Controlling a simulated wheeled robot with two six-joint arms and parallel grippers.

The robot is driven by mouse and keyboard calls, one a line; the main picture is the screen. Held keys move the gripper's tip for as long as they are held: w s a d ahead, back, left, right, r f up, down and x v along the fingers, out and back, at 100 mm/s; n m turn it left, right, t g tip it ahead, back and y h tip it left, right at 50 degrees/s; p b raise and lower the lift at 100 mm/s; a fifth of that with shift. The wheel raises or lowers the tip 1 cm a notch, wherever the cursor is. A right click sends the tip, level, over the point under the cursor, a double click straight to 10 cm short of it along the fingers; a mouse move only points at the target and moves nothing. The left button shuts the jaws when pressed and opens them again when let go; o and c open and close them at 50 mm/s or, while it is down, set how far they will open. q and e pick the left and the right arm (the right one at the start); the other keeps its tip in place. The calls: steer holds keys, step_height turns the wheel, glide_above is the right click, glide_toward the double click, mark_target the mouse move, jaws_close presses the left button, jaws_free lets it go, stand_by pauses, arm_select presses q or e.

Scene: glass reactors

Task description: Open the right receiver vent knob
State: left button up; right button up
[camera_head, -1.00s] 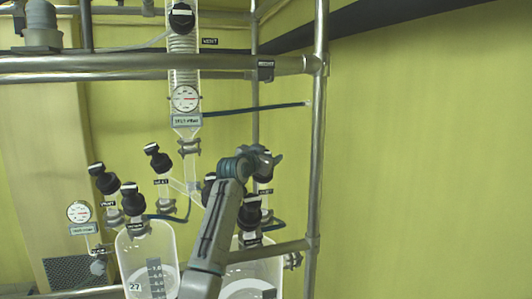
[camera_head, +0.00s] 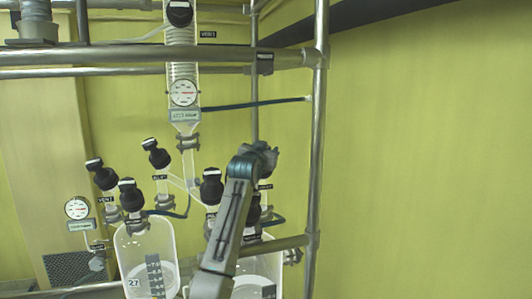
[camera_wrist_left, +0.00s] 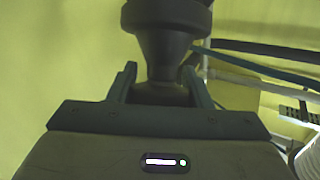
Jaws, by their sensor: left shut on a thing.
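My left gripper (camera_head: 262,156) is at the upper right of the glass receivers, at the end of my grey arm. In the left wrist view its two fingers (camera_wrist_left: 160,85) are shut around the narrow lower part of a dark knob (camera_wrist_left: 165,35), whose wide top rises past the upper edge. In the head view the gripper hides this knob, and a small black label (camera_head: 265,187) shows just below it. The right receiver (camera_head: 260,265) is a clear vessel partly hidden behind my arm. My right gripper is not in view.
Other black knobs stand close by, one left of my arm (camera_head: 211,187) and several over the left receiver (camera_head: 148,245). A gauge column (camera_head: 183,93) hangs above. A metal post (camera_head: 318,150) stands to the right, with bare wall beyond it.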

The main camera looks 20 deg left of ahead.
arm_select(q)
steer(key=n+y+b, duration=0.2)
steer(key=n+g+y+b, duration=0.1)
steer(key=n+y+b, duration=0.1)
steer(key=n+y, duration=0.1)
steer(key=n+y+b, duration=0.2)
steer(key=shift+s+a+f+y, duration=0.1)
steer(key=shift+a+f+y, duration=0.2)
steer(key=shift+y, duration=0.1)
steer(key=n+g+y+b, duration=0.2)
steer(key=n, duration=0.1)
steer(key=shift+a+r, duration=0.15)
steer(key=shift+r, duration=0.05)
steer(key=shift+s+a+n+g+y, duration=0.1)
steer(key=shift+n+g+y, duration=0.5)
steer(key=shift+n+y, duration=0.25)
steer(key=shift+r+n+b, duration=0.1)
steer(key=shift+n+b, duration=0.2)
steer(key=shift+n, duration=0.05)
steer(key=o, duration=1)
steer(key=shift+s, duration=0.15)
steer(key=shift+r, duration=0.15)
